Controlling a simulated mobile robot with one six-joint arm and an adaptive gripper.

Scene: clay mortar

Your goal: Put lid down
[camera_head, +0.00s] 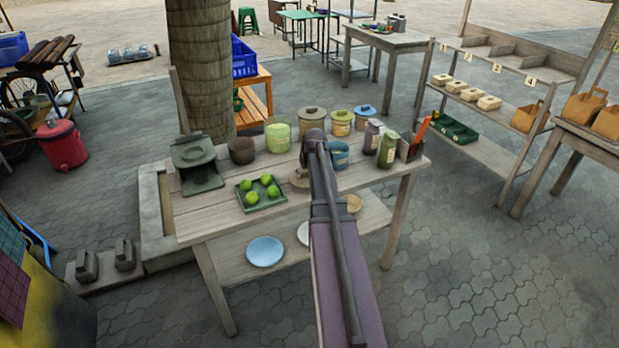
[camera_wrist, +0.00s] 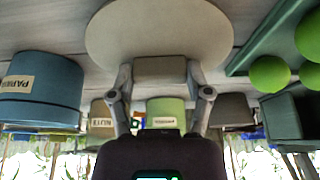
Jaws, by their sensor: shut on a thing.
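The lid (camera_wrist: 158,28) is a round tan disc with a blocky knob. In the wrist view, where the table shows at the top, my gripper (camera_wrist: 160,75) is shut on that knob, one finger on each side. In the head view the lid (camera_head: 297,180) is at the middle of the wooden table, low over its top, partly hidden behind my gripper (camera_head: 304,167). I cannot tell whether it touches the boards. A blue jar (camera_head: 339,158) stands just right of it; its label shows in the wrist view (camera_wrist: 42,85).
A green tray (camera_head: 244,207) with several green balls lies left of the lid. Behind stand a light-green jar (camera_head: 278,137), a brown bowl (camera_head: 242,151) and several lidded jars. Dark jars (camera_head: 387,150) stand at the right. The table's front strip (camera_head: 220,227) is bare.

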